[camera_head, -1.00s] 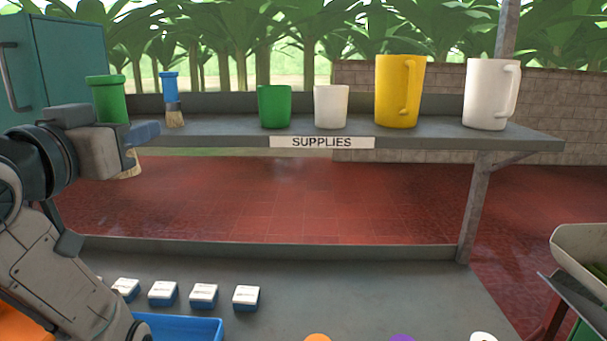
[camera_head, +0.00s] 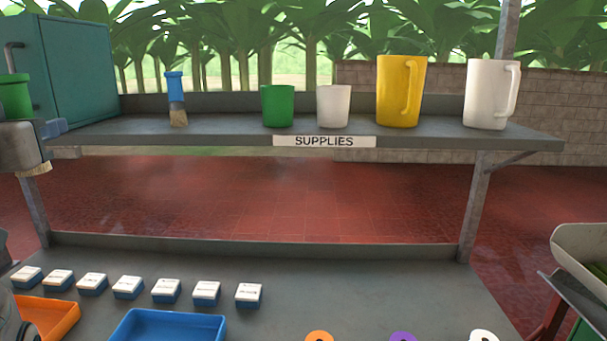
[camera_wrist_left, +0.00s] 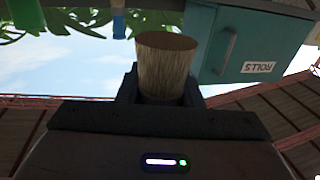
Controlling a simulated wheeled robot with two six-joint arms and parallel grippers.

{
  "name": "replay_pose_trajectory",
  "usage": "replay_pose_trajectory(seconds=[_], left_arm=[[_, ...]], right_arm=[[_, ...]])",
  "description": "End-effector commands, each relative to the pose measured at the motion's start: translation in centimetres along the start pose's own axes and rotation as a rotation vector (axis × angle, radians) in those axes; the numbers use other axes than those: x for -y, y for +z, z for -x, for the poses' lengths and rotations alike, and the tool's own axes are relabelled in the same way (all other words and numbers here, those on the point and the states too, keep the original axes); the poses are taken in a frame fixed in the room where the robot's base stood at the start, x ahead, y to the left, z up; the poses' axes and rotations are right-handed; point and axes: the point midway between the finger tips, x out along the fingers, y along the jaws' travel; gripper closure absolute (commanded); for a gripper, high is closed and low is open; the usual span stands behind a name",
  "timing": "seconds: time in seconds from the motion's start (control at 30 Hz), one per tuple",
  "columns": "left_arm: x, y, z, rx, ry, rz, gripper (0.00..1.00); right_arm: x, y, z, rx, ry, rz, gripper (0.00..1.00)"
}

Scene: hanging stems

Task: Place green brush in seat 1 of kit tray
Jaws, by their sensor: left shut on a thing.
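The green brush (camera_head: 15,97) is at the left edge of the head view, green handle up and pale bristles down. My left gripper (camera_head: 48,130) is shut on it and holds it in front of the shelf's left end. The gripper's body hides the brush's middle. In the left wrist view the brush's bristles (camera_wrist_left: 167,68) show between the jaws (camera_wrist_left: 160,92). I cannot identify the kit tray or seat 1 in these views. My right gripper is not in view.
The shelf (camera_head: 225,127) holds a blue brush (camera_head: 175,92), green and white cups, and yellow and white jugs. A teal cabinet (camera_head: 75,70) stands at left. Below, the bench has several small blue-white boxes (camera_head: 165,290), a blue tray (camera_head: 168,318) and an orange tray (camera_head: 52,312).

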Motion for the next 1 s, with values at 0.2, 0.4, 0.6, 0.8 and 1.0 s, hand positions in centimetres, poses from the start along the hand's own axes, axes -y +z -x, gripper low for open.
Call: replay_pose_trajectory(seconds=[0.2,0.4,0.6,0.8,1.0], left_arm=[[1.4,0.8,-0.7,0.006,-0.038,-0.001,0.90],[0.4,3.4,-2.7,0.007,0.003,-0.001,0.90],[-0.9,7.7,-5.3,0.011,0.062,0.000,0.90],[-2.3,13.0,-7.3,0.012,0.134,-0.001,0.90],[-3.5,18.8,-8.4,0.012,0.206,0.000,0.90]], right_arm=[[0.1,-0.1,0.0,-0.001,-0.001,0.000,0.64],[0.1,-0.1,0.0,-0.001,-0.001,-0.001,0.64],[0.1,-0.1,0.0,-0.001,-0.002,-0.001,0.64],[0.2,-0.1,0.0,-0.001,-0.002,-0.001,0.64],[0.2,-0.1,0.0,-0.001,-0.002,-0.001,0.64]])
